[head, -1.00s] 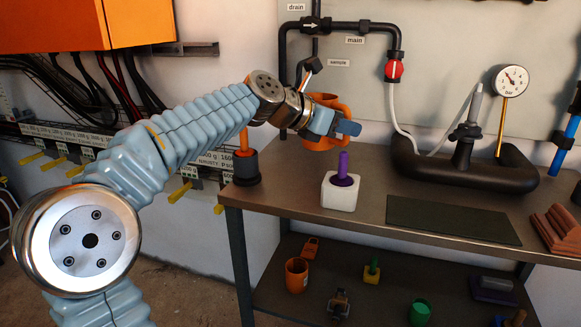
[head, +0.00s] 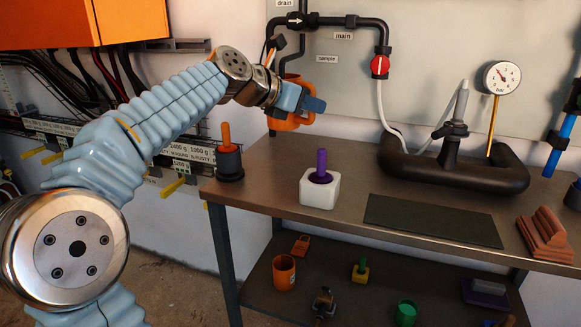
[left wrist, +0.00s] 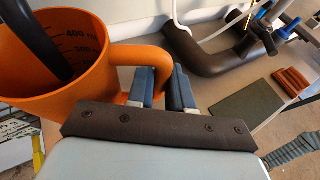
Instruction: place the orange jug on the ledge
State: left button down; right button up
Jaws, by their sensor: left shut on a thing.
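The orange jug (head: 284,124) is up at the back left of the workbench, close to the black sample pipe. My left gripper (head: 312,103) covers part of it. In the left wrist view the jug (left wrist: 118,84) shows a measuring scale inside and a looped handle, and my left gripper (left wrist: 162,88) is shut on that handle. A dark pipe end (left wrist: 55,50) appears in the jug's mouth. The jug's base is hidden, so I cannot tell whether it touches anything. I cannot tell which surface is the ledge. My right gripper is not in view.
The workbench (head: 345,224) carries a white block with a purple peg (head: 320,188), a dark cup with an orange peg (head: 229,160), a green mat (head: 430,220) and a black pipe loop (head: 450,172). A red valve (head: 379,65) sits above. Several items lie on the lower shelf.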

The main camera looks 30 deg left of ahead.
pick_arm(q)
jog(key=shift+s+a+f, duration=0.1)
jog(key=shift+f, duration=0.15)
jog(key=shift+f+b, duration=2.15)
jog(key=shift+f, duration=2.6)
jog(key=shift+f, duration=0.15)
jog(key=c, duration=1)
grip_release()
